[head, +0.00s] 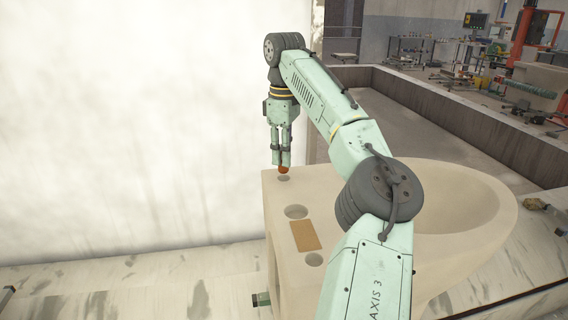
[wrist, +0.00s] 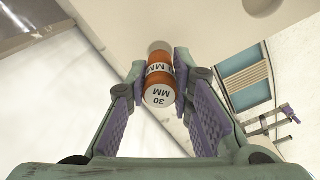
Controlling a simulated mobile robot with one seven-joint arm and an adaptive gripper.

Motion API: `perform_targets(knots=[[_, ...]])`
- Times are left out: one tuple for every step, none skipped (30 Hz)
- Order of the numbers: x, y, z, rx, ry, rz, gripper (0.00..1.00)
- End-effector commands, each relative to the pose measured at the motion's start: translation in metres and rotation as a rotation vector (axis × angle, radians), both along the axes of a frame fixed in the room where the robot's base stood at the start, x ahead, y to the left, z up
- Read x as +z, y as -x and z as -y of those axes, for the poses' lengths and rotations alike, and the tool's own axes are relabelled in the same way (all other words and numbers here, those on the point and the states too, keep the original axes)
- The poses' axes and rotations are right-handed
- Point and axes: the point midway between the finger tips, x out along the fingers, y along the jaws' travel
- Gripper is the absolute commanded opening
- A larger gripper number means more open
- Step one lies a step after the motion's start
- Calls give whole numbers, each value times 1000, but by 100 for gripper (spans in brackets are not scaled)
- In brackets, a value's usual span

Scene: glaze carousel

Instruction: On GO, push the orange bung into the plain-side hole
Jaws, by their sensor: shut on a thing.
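My gripper (head: 283,164) points down over the far end of the pale ceramic body and is shut on the orange bung (head: 283,170). The bung sits just above or at the far small hole (head: 283,178); I cannot tell whether it touches. In the wrist view the bung (wrist: 160,76), marked "30 MM" on its end, is between the purple-padded fingers (wrist: 160,86), with a pale round spot just past it. The near small hole (head: 314,259) is empty and has a tan patch (head: 305,235) beside it. The far hole has no patch beside it.
A larger hole (head: 296,211) lies between the two small ones. The ceramic body's bowl rim (head: 495,190) extends right, behind my arm. A pale sheet wall (head: 130,120) stands close on the left. Small items lie on the slab (head: 535,204) at right.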

Motion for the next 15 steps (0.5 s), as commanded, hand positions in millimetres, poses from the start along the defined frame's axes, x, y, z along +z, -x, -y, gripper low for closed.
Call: perform_targets(knots=[[-5,0,-1,1,-1,-3,0],[-9,0,-1,2,-1,-4,0],[-16,0,-1,2,-1,-4,0],[-20,0,-1,2,-3,-4,0],[-24,0,-1,2,-2,-3,0],[-29,0,-1,2,-1,-4,0],[-31,0,-1,3,-2,-3,0],[-33,0,-1,3,-2,-2,0],[-35,0,-1,2,0,-1,0],[-35,0,-1,1,0,-1,0],[-35,0,-1,1,0,0,0],[-35,0,-1,1,0,0,0],[-35,0,-1,0,0,0,0],[-35,0,0,0,0,0,0],[-35,0,0,0,0,0,0]])
